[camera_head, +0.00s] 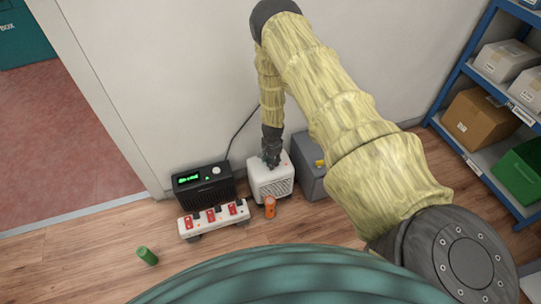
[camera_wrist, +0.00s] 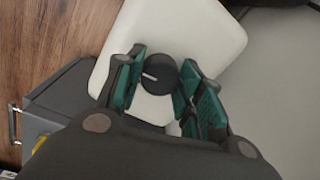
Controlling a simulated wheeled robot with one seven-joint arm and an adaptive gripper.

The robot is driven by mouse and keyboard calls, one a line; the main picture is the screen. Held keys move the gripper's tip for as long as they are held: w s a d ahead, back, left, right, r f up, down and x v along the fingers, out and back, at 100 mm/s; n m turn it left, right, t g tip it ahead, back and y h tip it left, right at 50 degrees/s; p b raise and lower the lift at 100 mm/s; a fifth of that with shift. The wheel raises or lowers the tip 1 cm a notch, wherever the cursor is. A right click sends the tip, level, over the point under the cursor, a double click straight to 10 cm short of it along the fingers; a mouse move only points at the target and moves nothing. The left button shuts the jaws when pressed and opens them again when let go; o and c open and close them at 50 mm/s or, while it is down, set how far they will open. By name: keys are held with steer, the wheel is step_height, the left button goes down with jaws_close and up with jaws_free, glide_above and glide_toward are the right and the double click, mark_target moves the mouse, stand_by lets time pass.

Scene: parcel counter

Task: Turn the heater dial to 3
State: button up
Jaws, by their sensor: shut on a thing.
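The heater (camera_head: 270,184) is a small white box with a front grille, standing on the floor by the wall. Its dial (camera_wrist: 157,75) is a round black knob with a white pointer line on the white top face, seen in the wrist view. My gripper (camera_wrist: 160,80) reaches down from above, with its green-padded fingers on either side of the dial and shut on it. In the head view my gripper (camera_head: 271,160) covers the dial. The pointer line points left in the wrist view. No numbers around the dial can be read.
A black box with a green display (camera_head: 203,187) stands left of the heater, behind a white power strip (camera_head: 214,219) with red switches. An orange cylinder (camera_head: 270,207) stands in front of the heater. A grey box (camera_head: 313,181) stands right. A green cylinder (camera_head: 147,256) lies on the floor.

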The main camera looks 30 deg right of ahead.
steer(key=shift+w+r+m, duration=0.1)
steer(key=shift+m, duration=0.5)
steer(key=o, duration=1)
step_height(320, 180, up, 12)
steer(key=shift+s, duration=0.4)
stand_by(0.4)
